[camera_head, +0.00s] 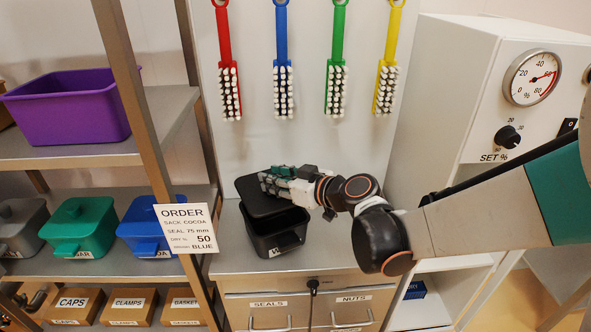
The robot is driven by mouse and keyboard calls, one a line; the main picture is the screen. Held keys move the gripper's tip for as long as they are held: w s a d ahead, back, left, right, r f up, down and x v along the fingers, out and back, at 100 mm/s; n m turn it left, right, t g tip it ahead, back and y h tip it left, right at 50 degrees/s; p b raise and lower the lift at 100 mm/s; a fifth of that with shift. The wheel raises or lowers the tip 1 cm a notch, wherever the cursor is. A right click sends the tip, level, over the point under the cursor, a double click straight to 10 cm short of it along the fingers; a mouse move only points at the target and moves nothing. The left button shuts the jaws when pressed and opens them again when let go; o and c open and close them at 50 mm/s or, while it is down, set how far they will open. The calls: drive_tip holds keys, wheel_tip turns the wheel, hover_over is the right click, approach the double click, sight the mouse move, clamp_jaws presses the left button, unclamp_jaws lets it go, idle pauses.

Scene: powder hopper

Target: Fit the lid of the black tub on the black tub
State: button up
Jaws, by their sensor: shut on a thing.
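The black tub (287,240) stands on the grey counter, its front handle and a white label facing me. Its dark lid (256,203) is over the back left part of the tub, tilted and not squared with the rim. The front right of the tub's opening shows uncovered. My gripper (268,181) is above the lid, reaching in from the right, and is shut on the lid. The fingers hide the lid's grip and its right back edge. I cannot tell whether the lid touches the rim.
Four brushes hang on the wall behind, the blue one (284,90) nearest above. An order sign (186,228) and a shelf post stand left of the tub. A white cabinet (455,90) with a gauge is at right. Bare counter (235,262) lies in front of the tub.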

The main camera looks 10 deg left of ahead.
drive_tip(key=shift+f+b, duration=2.5)
drive_tip(key=shift+f, duration=0.8)
drive_tip(key=o, duration=1.2)
drive_tip(key=shift+c, duration=0.2)
approach(277, 200)
drive_tip(key=shift+w+d+f, duration=0.15)
drive_tip(key=shift+w+f, duration=0.45)
drive_tip(key=shift+w+d+f, duration=0.2)
drive_tip(key=shift+w+f, duration=0.4)
